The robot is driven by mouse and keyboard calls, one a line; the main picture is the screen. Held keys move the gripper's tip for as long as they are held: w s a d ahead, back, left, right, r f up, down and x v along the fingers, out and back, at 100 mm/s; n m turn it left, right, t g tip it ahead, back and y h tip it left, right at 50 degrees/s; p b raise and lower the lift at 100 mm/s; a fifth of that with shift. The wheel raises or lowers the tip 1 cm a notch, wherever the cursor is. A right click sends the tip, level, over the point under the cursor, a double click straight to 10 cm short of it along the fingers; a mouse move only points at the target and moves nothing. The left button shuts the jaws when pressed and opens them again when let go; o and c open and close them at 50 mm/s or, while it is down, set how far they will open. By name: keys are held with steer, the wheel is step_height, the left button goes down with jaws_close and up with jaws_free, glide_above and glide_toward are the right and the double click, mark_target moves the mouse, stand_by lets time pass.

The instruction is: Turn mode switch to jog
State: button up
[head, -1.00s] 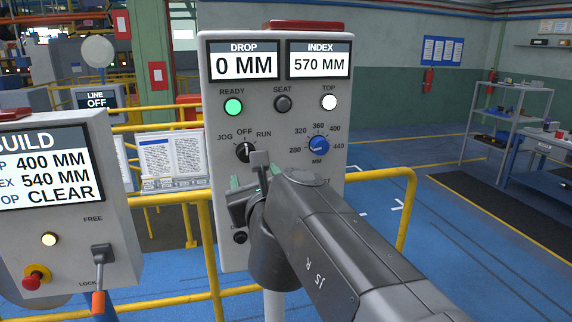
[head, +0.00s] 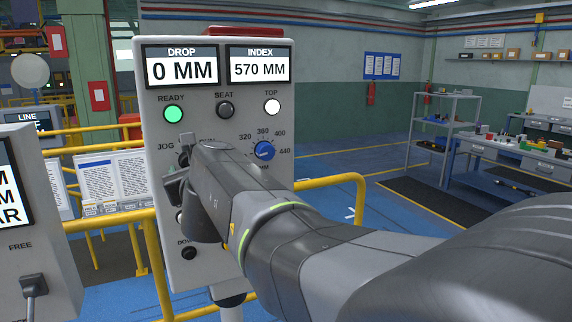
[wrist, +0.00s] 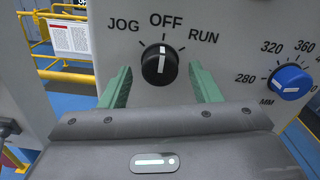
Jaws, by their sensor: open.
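The mode switch (wrist: 160,65) is a round black knob with a white pointer line on the grey control panel (head: 213,75). Its pointer stands up at OFF, between JOG at left and RUN at right, in the wrist view. My gripper (wrist: 161,72) is open, its two green fingers on either side of the knob; I cannot tell whether they touch it. In the head view my gripper and wrist cover most of the switch and part of the lettering.
A blue index knob (head: 264,150) sits right of the switch. A green READY lamp (head: 173,113) is lit above. A second grey panel (head: 45,255) stands at left. Yellow railing (head: 335,182) runs behind the panel. Shelves (head: 445,130) stand far right.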

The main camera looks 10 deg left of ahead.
steer(key=shift+c, duration=0.3)
steer(key=c, duration=0.9)
steer(key=shift+n, duration=0.3)
steer(key=n+p, duration=0.2)
steer(key=n, duration=0.7)
steer(key=shift+n, duration=0.3)
steer(key=o, duration=1)
steer(key=shift+c, duration=0.2)
